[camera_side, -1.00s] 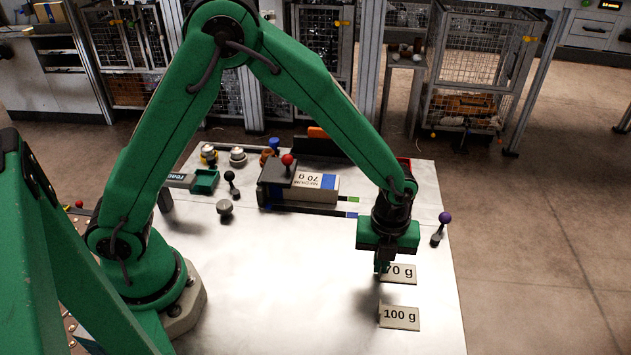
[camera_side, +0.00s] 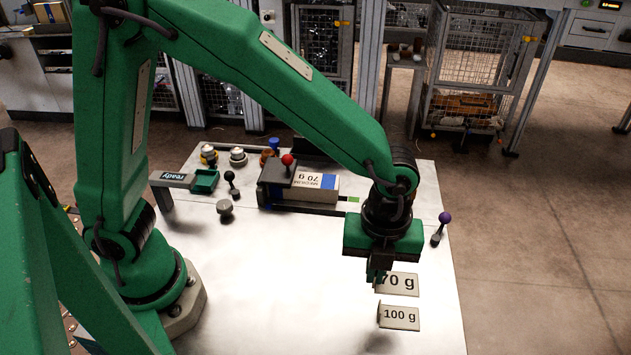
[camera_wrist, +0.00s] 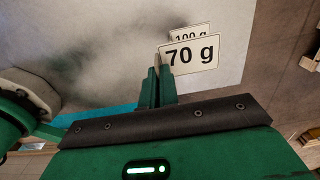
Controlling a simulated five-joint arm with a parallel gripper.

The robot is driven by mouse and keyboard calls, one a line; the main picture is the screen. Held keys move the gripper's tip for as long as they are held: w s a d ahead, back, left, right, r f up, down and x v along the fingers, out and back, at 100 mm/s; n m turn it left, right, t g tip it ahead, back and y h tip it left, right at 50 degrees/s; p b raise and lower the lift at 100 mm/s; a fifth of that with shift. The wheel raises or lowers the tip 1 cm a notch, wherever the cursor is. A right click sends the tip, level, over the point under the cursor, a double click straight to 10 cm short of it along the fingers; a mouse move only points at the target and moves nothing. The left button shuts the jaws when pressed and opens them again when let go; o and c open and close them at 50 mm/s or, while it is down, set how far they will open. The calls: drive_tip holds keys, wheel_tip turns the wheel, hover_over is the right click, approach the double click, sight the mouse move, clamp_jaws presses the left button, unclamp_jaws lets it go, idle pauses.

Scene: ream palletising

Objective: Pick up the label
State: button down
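The white 70 g label (camera_side: 400,284) is at my gripper's fingertips in the side view. My gripper (camera_side: 377,277) points down, its fingers closed on the label's left end. In the wrist view the 70 g label (camera_wrist: 192,53) stands at the tips of the narrow fingers (camera_wrist: 159,78), facing the camera. It looks raised clear of the table. The 100 g label (camera_side: 401,317) stands on the table nearer the front; in the wrist view it shows partly hidden behind the 70 g label (camera_wrist: 190,36).
A ream marked MEDIUM 70 g (camera_side: 312,184) lies in a holder with a red-knobbed lever (camera_side: 287,160). A purple-knobbed lever (camera_side: 442,227) stands at the right edge. A "ready" sign (camera_side: 175,177) and small knobs are at back left. The table's (camera_side: 270,290) front middle is clear.

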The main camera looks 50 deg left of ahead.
drive_tip(key=shift+s+d+r, duration=0.3)
drive_tip(key=shift+s+r, duration=0.05)
drive_tip(key=shift+s, duration=0.15)
drive_tip(key=shift+s+d+r, duration=0.3)
drive_tip(key=shift+s+r, duration=0.05)
drive_tip(key=shift+s, duration=0.15)
drive_tip(key=shift+w, duration=0.15)
drive_tip(key=w+a+m, duration=0.5)
drive_tip(key=a+m, duration=0.5)
drive_tip(key=m, duration=0.2)
drive_tip(key=w+a+m, duration=0.6)
drive_tip(key=a+m, duration=0.4)
drive_tip(key=m, duration=0.2)
drive_tip(key=w+a+m, duration=0.6)
drive_tip(key=a+m, duration=0.4)
drive_tip(key=m, duration=0.2)
drive_tip(key=shift+w+a+r, duration=0.15)
drive_tip(key=shift+w+r, duration=0.1)
drive_tip(key=shift+r, duration=0.15)
drive_tip(key=shift+f, duration=0.2)
drive_tip(key=shift+f, duration=2.6)
